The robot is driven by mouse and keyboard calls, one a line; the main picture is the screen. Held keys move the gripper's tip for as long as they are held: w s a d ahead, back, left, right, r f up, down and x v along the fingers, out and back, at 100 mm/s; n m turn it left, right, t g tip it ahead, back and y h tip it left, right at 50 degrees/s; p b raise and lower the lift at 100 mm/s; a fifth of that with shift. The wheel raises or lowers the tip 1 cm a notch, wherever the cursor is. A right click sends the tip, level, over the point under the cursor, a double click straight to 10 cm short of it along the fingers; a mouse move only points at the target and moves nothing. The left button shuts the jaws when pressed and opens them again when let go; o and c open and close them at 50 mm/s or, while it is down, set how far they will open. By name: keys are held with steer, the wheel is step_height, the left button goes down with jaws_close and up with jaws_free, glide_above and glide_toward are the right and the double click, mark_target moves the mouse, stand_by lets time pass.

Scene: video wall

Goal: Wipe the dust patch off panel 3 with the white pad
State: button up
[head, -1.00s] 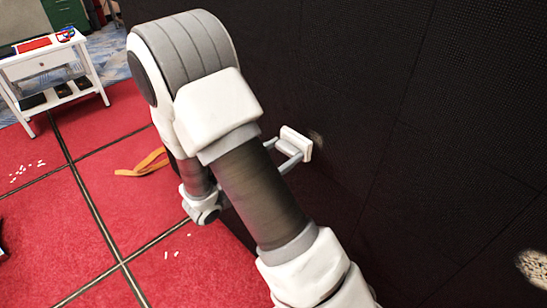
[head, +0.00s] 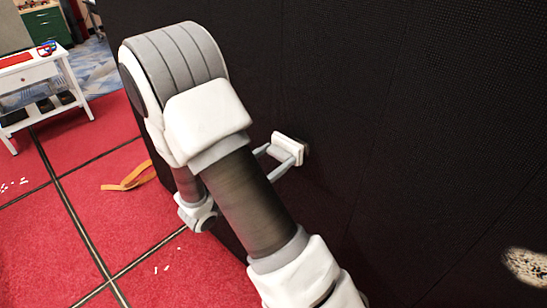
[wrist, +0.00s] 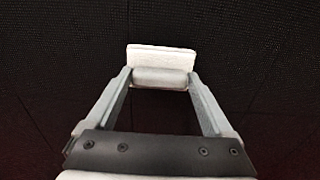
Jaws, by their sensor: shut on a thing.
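My gripper (head: 272,155) is shut on the white pad (head: 290,147), a block with a flat white face turned to the dark wall. In the wrist view the pad (wrist: 161,58) sits across both fingertips (wrist: 161,80). The pad is at or very near the wall; I cannot tell if it touches. A brighter, speckled dust patch (head: 527,265) lies on the wall at lower right, apart from the pad. No panel numbers are readable.
The black video wall (head: 400,110) fills the right side, with faint panel seams. A white side table (head: 40,82) stands at far left. An orange strap (head: 130,178) and small white scraps (head: 163,269) lie on the red floor (head: 85,165).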

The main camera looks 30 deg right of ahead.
steer(key=shift+x, duration=1)
steer(key=shift+s, duration=0.1)
steer(key=s, duration=0.1)
steer(key=s+d, duration=0.1)
steer(key=s, duration=0.1)
steer(key=shift+s+d, duration=0.2)
steer(key=shift+s, duration=0.1)
steer(key=shift+w+a+r, duration=0.1)
steer(key=shift+w+a, duration=0.15)
steer(key=shift+w, duration=0.75)
steer(key=shift+w+a, duration=0.3)
steer(key=shift+w, duration=0.65)
